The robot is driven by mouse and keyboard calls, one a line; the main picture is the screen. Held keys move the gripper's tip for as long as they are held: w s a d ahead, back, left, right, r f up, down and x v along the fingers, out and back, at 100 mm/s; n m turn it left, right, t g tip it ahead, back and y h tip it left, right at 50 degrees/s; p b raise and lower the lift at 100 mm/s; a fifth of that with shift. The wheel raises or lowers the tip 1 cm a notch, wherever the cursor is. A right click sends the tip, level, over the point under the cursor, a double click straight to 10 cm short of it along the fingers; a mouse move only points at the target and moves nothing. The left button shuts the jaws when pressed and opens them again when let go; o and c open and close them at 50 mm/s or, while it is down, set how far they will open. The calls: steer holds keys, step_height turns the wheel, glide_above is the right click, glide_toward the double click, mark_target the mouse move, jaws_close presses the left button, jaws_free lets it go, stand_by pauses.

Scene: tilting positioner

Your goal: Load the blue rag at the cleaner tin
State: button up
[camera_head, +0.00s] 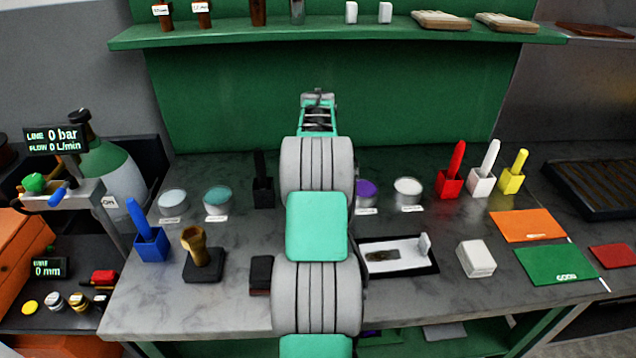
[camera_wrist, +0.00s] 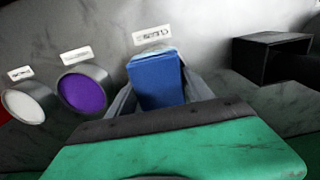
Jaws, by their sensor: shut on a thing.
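The blue rag (camera_wrist: 160,85) shows as a blue block between the two grey fingers of my gripper (camera_wrist: 166,96) in the wrist view. My gripper is shut on it. A pale rim shows just beyond the rag's far end, in front of a white label (camera_wrist: 153,36) too blurred to read. The rag hides most of what is there, so I cannot tell whether it touches a tin or whether this is the cleaner tin. In the head view my arm hides the gripper and rag.
A purple tin (camera_wrist: 82,93) and a white tin (camera_wrist: 24,105) stand to the left in the wrist view. A black open holder (camera_wrist: 270,62) stands to the right. In the head view, a blue holder (camera_head: 151,245) and a stamp-like tool (camera_head: 197,248) stand left of my arm.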

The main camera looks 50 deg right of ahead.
stand_by(0.4)
step_height(320, 180, up, 7)
steer(key=p, duration=0.5)
steer(key=shift+p, duration=0.3)
steer(key=shift+w+a, duration=0.1)
